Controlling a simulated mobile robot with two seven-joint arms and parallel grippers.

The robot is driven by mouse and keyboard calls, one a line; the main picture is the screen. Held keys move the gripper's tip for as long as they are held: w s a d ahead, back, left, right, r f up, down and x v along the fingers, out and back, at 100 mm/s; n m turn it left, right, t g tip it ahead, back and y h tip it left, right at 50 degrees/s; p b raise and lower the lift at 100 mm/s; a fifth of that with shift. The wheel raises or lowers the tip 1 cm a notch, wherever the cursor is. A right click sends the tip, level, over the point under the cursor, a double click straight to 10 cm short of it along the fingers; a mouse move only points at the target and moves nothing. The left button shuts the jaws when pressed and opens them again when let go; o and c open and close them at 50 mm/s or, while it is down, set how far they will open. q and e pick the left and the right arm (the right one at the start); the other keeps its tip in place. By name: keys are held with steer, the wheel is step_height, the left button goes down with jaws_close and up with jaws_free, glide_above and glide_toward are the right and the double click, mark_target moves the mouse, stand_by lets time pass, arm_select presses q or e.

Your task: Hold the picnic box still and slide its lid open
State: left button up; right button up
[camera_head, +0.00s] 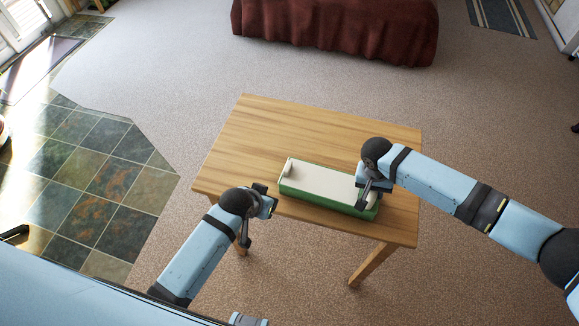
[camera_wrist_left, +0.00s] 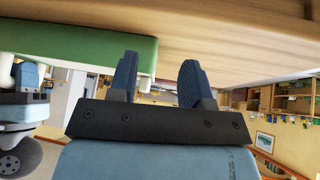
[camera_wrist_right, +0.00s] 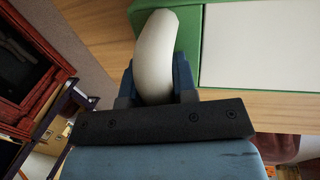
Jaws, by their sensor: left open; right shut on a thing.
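The picnic box (camera_head: 325,207) is long and green and lies near the front edge of the wooden table. Its cream lid (camera_head: 325,180) covers the top, with a raised cream piece (camera_head: 289,166) at the left end. My right gripper (camera_head: 372,188) is at the box's right end. In the right wrist view it is shut on a white rounded handle (camera_wrist_right: 156,55) at the green end, beside the lid (camera_wrist_right: 262,45). My left gripper (camera_head: 266,205) is open and empty by the box's front left corner. In the left wrist view, the green side (camera_wrist_left: 85,52) is close to one finger; contact is unclear.
The wooden table (camera_head: 285,125) is clear behind and to the left of the box. A bed or couch with a dark red cover (camera_head: 335,30) stands well beyond it. Carpet surrounds the table, with dark floor tiles (camera_head: 100,185) at the left.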

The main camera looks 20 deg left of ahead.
mark_target(287, 167)
arm_select(q)
steer(key=w+r+g, duration=0.1)
steer(key=w, duration=0.1)
steer(key=w+d+r+g, duration=0.1)
steer(key=w+r, duration=0.1)
steer(key=w, duration=0.1)
steer(key=w+r+g, duration=0.1)
steer(key=w, duration=0.1)
steer(key=shift+w+d+r+n+y, duration=0.25)
steer(key=shift+d+r+n+y, duration=0.05)
steer(key=shift+d+y, duration=0.1)
steer(key=w+d+r+g+y, duration=0.1)
steer(key=w+r+g, duration=0.25)
steer(key=r, duration=0.45)
steer(key=shift+n, duration=0.3)
steer(key=f, duration=1.2)
steer(key=shift+w+d, duration=0.15)
steer(key=shift+w, duration=0.25)
jaws_close()
